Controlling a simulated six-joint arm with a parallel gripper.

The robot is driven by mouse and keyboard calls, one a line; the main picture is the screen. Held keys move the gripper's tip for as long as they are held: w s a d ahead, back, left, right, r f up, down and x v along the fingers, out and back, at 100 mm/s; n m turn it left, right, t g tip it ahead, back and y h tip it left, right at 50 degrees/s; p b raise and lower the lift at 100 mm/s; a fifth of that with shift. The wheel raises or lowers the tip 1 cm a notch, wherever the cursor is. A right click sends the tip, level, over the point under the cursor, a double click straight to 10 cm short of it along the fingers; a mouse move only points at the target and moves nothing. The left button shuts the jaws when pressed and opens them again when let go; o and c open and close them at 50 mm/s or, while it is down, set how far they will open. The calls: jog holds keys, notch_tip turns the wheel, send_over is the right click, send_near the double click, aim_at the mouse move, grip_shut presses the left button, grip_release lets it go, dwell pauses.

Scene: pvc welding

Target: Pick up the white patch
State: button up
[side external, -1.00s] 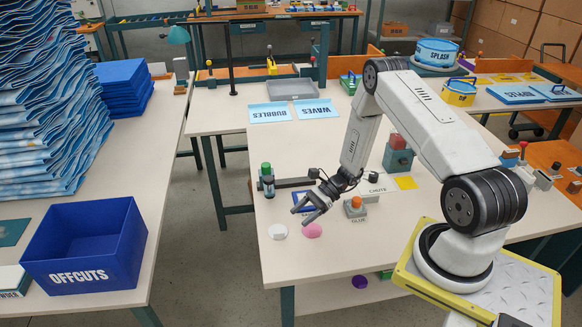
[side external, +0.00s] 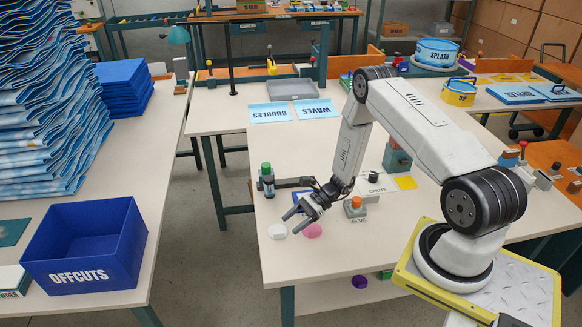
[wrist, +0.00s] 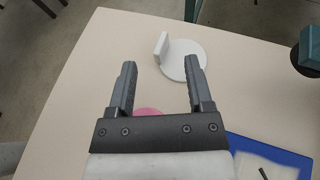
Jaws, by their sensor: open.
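The white patch (side external: 276,231) is a round disc lying on the table near its front left edge. In the wrist view the white patch (wrist: 184,62) shows an upright tab on its left side. The pink patch (side external: 312,231) lies just right of it, and part of it (wrist: 148,111) shows between my fingers in the wrist view. My gripper (side external: 291,224) is open and empty, tilted down above and beside the white patch. In the wrist view the white patch lies beyond the fingertips of my gripper (wrist: 160,72), partly covered by the right finger.
The glue block with an orange button (side external: 355,207) stands right of my gripper, near the chute block (side external: 378,184). A green-capped bottle (side external: 267,180) stands behind the patches. A blue-edged pad (wrist: 268,158) shows at lower right in the wrist view. The table's front left corner is clear.

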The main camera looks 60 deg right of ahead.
aim_at(282, 237)
jog(key=shift+x, duration=2.25)
jog(key=shift+d+f, duration=0.1)
grip_shut()
